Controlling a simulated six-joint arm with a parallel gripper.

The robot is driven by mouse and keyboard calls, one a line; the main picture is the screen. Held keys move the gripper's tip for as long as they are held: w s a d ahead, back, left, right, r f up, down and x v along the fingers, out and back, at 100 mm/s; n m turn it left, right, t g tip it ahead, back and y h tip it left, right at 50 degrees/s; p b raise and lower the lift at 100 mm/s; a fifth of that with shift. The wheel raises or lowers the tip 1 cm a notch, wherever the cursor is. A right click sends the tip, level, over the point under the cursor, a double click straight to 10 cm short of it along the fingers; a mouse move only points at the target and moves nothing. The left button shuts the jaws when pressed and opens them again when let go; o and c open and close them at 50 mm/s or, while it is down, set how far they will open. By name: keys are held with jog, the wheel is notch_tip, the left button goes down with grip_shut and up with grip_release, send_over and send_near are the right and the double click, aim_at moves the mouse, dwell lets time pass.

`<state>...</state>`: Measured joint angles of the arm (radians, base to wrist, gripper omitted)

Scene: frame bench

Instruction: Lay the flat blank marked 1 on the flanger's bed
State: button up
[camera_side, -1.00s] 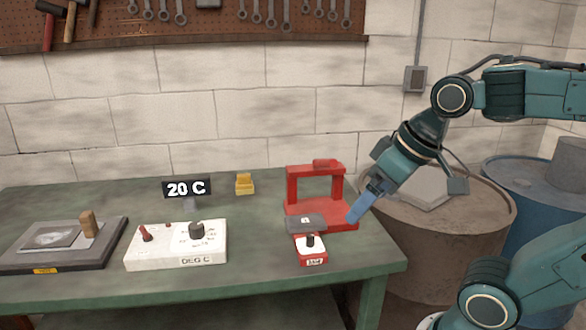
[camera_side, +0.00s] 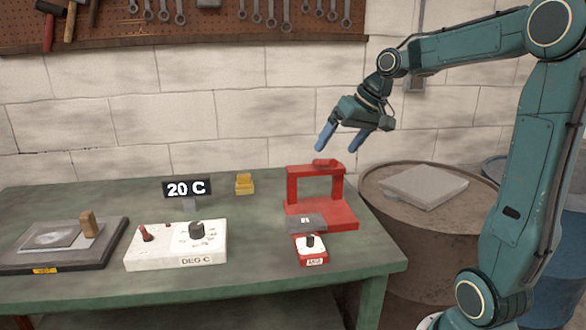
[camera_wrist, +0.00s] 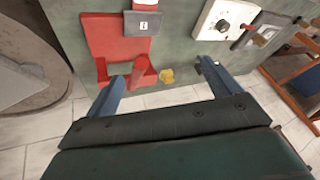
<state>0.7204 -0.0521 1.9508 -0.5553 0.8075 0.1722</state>
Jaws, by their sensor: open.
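The blank (camera_side: 306,220) is a flat dark grey plate with a small white "1" label. It lies at the front left of the red flanger's bed (camera_side: 335,216), behind a small red knob box (camera_side: 313,256). In the wrist view the blank (camera_wrist: 142,24) overlaps the bed's (camera_wrist: 100,38) right edge and part of it hangs past. I cannot tell whether it lies fully flat. The flanger's upright frame (camera_side: 291,185) stands at the back of the bed. My gripper (camera_side: 340,150) is open and empty, with blue fingers pointing down, above the flanger's top.
A yellow block (camera_side: 244,184) sits behind. A dark slab (camera_side: 30,262) with a wooden handle is at far left. Drums (camera_side: 405,240) stand right of the bench.

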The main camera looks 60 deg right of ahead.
jog(key=s+d+f+m+g+y, duration=0.1)
jog(key=d+f, duration=0.3)
jog(key=d, duration=0.3)
jog(key=s+d+f+y, duration=0.1)
jog(key=d+f, duration=0.3)
jog(key=d, duration=0.3)
jog(key=n+t+y, duration=0.2)
jog(key=n+y, duration=0.2)
jog(key=n, duration=0.8)
send_near(306, 220)
jog(key=shift+s+d+r, duration=0.25)
jog(key=shift+s+d, duration=0.25)
jog(key=shift+d, duration=0.2)
jog(key=shift+w+a+f+n+t+y, duration=0.15)
jog(key=shift+w+a+f+n, duration=0.15)
jog(key=shift+n, duration=0.35)
jog(key=shift+w+a+f+n+t+y, duration=0.2)
jog(key=shift+a+f+n, duration=0.25)
jog(key=shift+n, duration=0.2)
jog(key=shift+x, duration=3.75)
